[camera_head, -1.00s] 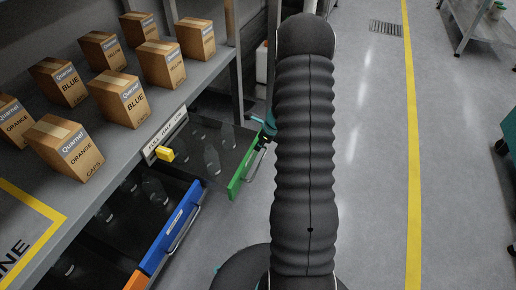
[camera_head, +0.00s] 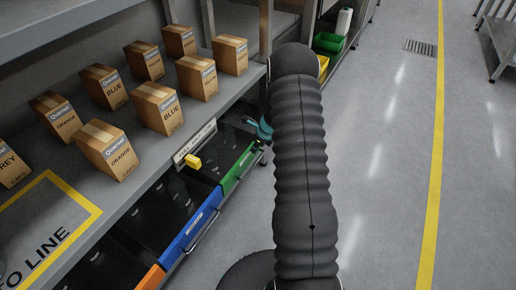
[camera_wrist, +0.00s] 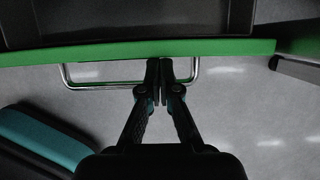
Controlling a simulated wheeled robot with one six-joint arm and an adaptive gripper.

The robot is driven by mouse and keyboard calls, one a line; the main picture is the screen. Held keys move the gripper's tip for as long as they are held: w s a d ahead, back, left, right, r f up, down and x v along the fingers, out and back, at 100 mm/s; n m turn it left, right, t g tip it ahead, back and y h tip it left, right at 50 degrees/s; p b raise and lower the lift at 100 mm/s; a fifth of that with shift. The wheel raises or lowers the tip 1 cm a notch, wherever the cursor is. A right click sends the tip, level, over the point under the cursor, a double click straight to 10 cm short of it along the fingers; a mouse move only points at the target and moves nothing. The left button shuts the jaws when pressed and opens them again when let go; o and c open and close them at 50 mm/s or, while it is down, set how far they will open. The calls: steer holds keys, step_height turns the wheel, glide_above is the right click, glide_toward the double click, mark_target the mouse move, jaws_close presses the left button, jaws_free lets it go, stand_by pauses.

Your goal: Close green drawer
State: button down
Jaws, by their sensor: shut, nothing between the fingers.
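The green drawer (camera_head: 241,167) stands partly pulled out below the shelf, with its dark inside showing behind the green front. Its front is about in line with the blue drawer beside it. In the wrist view the green front (camera_wrist: 110,53) crosses the top, with a silver bar handle (camera_wrist: 103,86) on its near side. My gripper (camera_wrist: 160,64) is shut and empty. Its fingertips are at the green front, inside the handle's span near its right end, and seem to touch the front. In the head view my gripper (camera_head: 263,130) is partly hidden by my arm.
A blue drawer (camera_head: 188,232) and an orange drawer (camera_head: 151,279) are also out at lower left. Several cartons (camera_head: 157,107) stand on the shelf (camera_head: 105,185) above. A green bin (camera_head: 328,42) lies beyond my arm. The aisle floor (camera_head: 385,180) at right is clear.

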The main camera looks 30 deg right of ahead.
steer(key=shift+w+a+r, duration=0.1)
steer(key=shift+w+a, duration=0.15)
steer(key=shift+w, duration=0.1)
steer(key=shift+d, duration=0.15)
steer(key=s+d+r, duration=0.4)
steer(key=s+r, duration=0.3)
steer(key=r, duration=0.2)
steer(key=shift+d, duration=0.25)
steer(key=shift+s, duration=0.1)
